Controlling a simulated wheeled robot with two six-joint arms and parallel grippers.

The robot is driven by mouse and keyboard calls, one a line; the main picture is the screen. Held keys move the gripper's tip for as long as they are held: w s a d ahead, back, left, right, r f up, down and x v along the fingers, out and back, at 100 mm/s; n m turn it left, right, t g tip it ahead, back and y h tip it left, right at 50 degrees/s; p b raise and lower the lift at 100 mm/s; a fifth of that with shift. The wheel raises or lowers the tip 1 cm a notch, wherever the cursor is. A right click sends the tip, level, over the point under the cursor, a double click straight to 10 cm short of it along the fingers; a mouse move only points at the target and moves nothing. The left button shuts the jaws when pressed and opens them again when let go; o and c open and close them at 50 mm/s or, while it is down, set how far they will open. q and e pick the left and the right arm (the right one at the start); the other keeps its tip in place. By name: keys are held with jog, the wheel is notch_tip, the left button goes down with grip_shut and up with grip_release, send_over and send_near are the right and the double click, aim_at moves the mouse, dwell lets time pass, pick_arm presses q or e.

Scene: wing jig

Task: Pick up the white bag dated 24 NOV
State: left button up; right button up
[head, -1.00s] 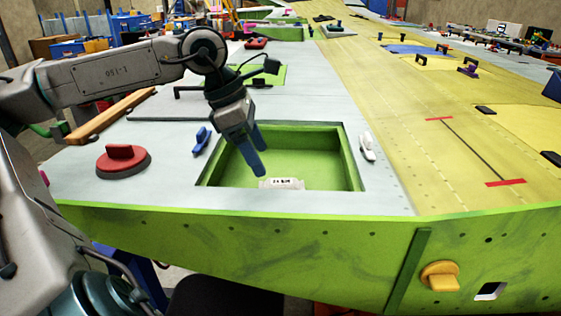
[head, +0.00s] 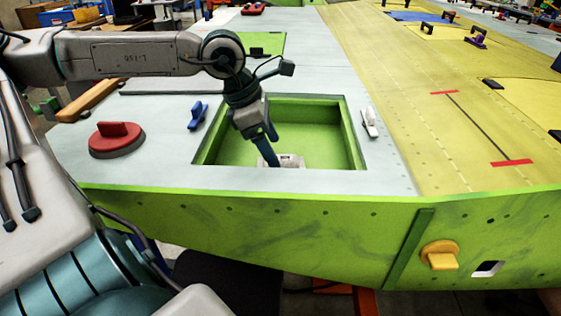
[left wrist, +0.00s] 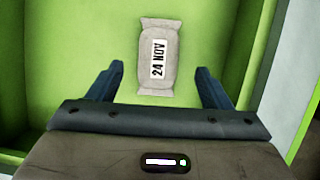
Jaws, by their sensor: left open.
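The white bag (left wrist: 159,75) with a label reading 24 NOV lies on the green floor of the recessed bay (head: 230,150). In the head view the bag (head: 291,160) shows near the bay's front edge, partly hidden by my gripper. My left gripper (head: 272,160) reaches down into the bay at the bag. In the left wrist view my left gripper (left wrist: 160,82) is open, its two blue fingers apart. The bag lies between and a little beyond the fingertips, and neither finger visibly touches it. My right gripper is not in view.
A yellow knob (head: 440,255) sticks out of the front face.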

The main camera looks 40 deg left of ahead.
aim_at(278, 155)
pick_arm(q)
jog(key=x, duration=0.2)
jog(key=shift+w+f, duration=0.2)
jog(key=shift+f, duration=0.1)
jog(key=shift+w+d+f, duration=0.15)
jog(key=shift+d+f, duration=0.05)
jog(key=shift+f, duration=0.3)
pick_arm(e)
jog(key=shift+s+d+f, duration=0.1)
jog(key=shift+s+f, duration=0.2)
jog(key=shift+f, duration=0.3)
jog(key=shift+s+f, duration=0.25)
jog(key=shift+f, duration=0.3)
pick_arm(q)
jog(key=c, duration=1.1)
